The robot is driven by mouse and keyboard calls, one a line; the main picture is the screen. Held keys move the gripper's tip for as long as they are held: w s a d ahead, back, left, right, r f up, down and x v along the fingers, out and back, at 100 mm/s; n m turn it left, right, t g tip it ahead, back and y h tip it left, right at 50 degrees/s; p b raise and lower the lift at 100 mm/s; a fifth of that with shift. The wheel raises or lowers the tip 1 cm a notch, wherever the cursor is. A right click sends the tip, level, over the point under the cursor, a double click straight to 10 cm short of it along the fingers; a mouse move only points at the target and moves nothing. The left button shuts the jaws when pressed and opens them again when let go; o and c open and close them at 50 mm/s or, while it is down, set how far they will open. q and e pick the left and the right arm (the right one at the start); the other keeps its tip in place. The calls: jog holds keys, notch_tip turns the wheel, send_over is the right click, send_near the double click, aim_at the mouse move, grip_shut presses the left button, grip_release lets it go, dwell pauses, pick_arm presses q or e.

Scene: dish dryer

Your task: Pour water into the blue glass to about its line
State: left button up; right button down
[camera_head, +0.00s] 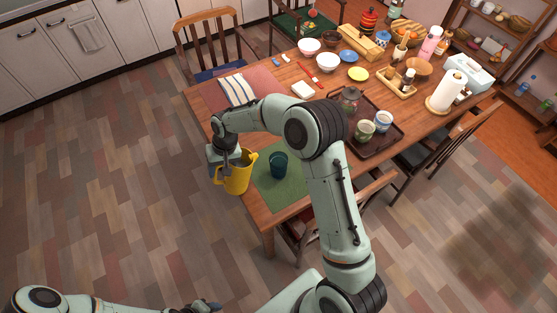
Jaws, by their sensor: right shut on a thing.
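The blue glass (279,165), dark teal, stands upright on a green mat (275,195) near the table's near left corner. My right gripper (222,165) is shut on a yellow pitcher (238,178). It holds the pitcher just left of the mat, at the table's left edge. The pitcher looks close to upright and is apart from the glass. The water level and the glass's line are too small to see. My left gripper (205,306) is low at the bottom of the view, away from the table; its fingers are too unclear to read.
Behind the glass are a striped cloth (238,90) and a red-brown mat. A dark tray (385,140) with cups and a teapot (349,99) lies to the right, partly behind my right arm. Bowls, a paper towel roll (449,92) and chairs are farther off.

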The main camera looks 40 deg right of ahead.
jog(key=shift+d+r+y+b, duration=0.2)
jog(key=shift+d+y+b, duration=0.2)
jog(key=shift+d, duration=0.15)
jog(key=shift+s+d+r+t+y+b, duration=0.15)
jog(key=shift+s+d+t+y+b, duration=0.15)
jog(key=shift+d+t+y+b, duration=0.15)
jog(key=shift+s+d+r+y+b, duration=0.1)
jog(key=shift+d+r+y+b, duration=0.1)
jog(key=shift+d+y+b, duration=0.3)
pick_arm(q)
jog(key=s+f+b, duration=0.2)
jog(key=s+f, duration=0.2)
jog(key=f, duration=0.2)
jog(key=shift+f+g, duration=0.2)
jog(key=shift+g, duration=0.1)
pick_arm(e)
jog(key=shift+s+d+r+t+y, duration=0.1)
jog(key=shift+d+r+t+y, duration=0.1)
jog(key=shift+d+y, duration=0.35)
jog(key=shift+d+r+t+y, duration=0.15)
jog(key=shift+d+y, duration=0.25)
jog(key=shift+y, duration=0.2)
pick_arm(q)
jog(key=shift+s+f+b, duration=0.15)
jog(key=shift+f+b, duration=0.1)
jog(key=shift+b, duration=0.1)
pick_arm(e)
jog(key=shift+s+d+r+y, duration=0.1)
jog(key=shift+s+d+y, duration=0.05)
jog(key=shift+y, duration=0.15)
